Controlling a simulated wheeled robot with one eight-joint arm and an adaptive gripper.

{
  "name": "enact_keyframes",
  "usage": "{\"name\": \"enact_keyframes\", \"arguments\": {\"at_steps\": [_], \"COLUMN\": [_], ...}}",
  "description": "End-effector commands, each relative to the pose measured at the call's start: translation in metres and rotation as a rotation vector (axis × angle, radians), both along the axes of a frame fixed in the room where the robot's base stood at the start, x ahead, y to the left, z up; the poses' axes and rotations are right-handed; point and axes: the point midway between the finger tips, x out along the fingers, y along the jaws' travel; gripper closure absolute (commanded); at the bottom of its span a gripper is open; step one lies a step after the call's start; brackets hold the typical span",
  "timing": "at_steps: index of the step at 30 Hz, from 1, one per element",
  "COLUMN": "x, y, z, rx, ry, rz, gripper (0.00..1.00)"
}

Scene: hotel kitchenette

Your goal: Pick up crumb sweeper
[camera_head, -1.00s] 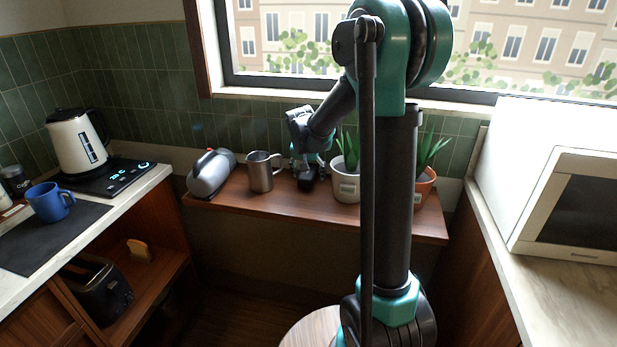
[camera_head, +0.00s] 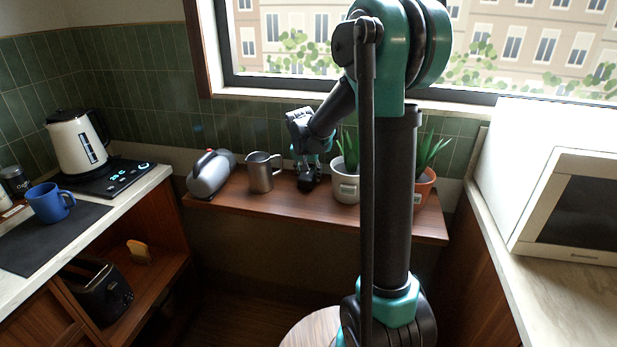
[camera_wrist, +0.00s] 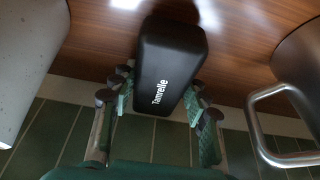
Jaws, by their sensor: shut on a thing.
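The crumb sweeper (camera_wrist: 168,65) is a black, rounded block with the white word "Tamrelle" on it. In the wrist view it lies between the two green-padded fingers of my gripper (camera_wrist: 158,95), which are shut on its sides. In the head view my gripper (camera_head: 308,166) is low over the wooden shelf, between the steel pitcher and the white plant pot. The dark sweeper (camera_head: 308,184) shows small below it. I cannot tell whether the sweeper touches the shelf.
The steel pitcher (camera_head: 260,173) stands close left, with a grey rounded appliance (camera_head: 210,174) beyond it. The white plant pot (camera_head: 346,187) stands close right on the wooden shelf (camera_head: 275,203). A green-tiled wall (camera_head: 255,120) rises behind. The pitcher's handle (camera_wrist: 262,125) points toward the gripper.

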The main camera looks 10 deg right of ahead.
Motion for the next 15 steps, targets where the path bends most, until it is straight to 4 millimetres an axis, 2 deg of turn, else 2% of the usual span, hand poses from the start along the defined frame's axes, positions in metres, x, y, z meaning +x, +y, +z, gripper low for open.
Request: {"name": "enact_keyframes", "arguments": {"at_steps": [8, 11, 15], "x": [-0.001, -0.004, -0.004], "y": [0.001, 0.002, 0.001], "z": [0.008, 0.018, 0.041], "rx": [0.000, 0.000, 0.000], "ry": [0.000, 0.000, 0.000], "rz": [0.000, 0.001, 0.000], "gripper": [0.91, 0.91, 0.91]}}
